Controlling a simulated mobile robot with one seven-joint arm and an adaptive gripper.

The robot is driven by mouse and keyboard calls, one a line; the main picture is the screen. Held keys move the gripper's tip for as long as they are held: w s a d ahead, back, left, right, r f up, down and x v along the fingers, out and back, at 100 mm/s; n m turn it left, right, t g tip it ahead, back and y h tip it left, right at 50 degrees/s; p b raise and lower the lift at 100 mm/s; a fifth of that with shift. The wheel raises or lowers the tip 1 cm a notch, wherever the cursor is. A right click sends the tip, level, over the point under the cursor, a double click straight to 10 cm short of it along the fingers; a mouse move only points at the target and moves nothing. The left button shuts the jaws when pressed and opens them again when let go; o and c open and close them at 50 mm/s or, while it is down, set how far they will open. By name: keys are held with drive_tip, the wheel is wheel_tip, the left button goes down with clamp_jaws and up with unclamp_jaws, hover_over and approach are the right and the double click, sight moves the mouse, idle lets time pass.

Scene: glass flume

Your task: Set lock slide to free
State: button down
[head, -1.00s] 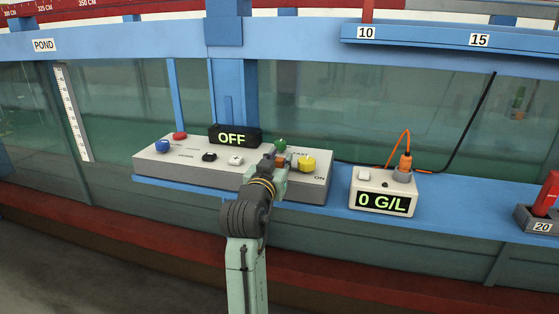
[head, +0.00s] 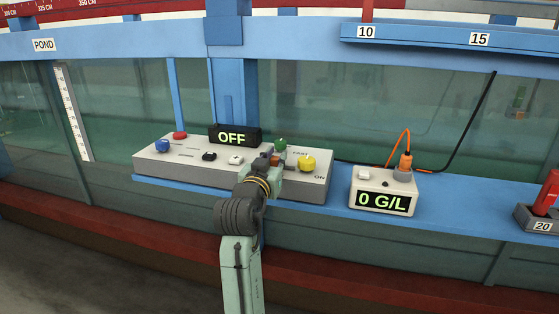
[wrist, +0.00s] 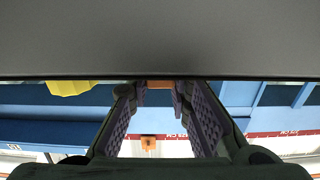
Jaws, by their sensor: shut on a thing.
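The lock slide appears to be the small orange block (head: 276,160) on the top of the grey control box (head: 165,172), between the green knob (head: 281,144) and my gripper. My gripper (head: 268,161) is down at the box top and shut on this block, partly covering it. In the wrist view, the orange block (wrist: 159,97) sits between the two fingertips (wrist: 160,105). The slide's own labels are hidden or too small to read.
A yellow knob (head: 307,163) stands close to the right of my gripper. A white button (head: 235,160), a black one (head: 209,156), a blue knob (head: 162,145) and a red button (head: 180,135) lie left. The display (head: 234,137) reads OFF. A meter (head: 383,190) reads 0 G/L.

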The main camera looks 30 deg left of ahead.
drive_tip(key=shift+s+a, duration=0.15)
drive_tip(key=shift+a, duration=0.45)
drive_tip(key=c, duration=1.4)
unclamp_jaws()
drive_tip(key=shift+a, duration=0.1)
drive_tip(key=shift+c, duration=0.2)
drive_tip(key=v, duration=1.2)
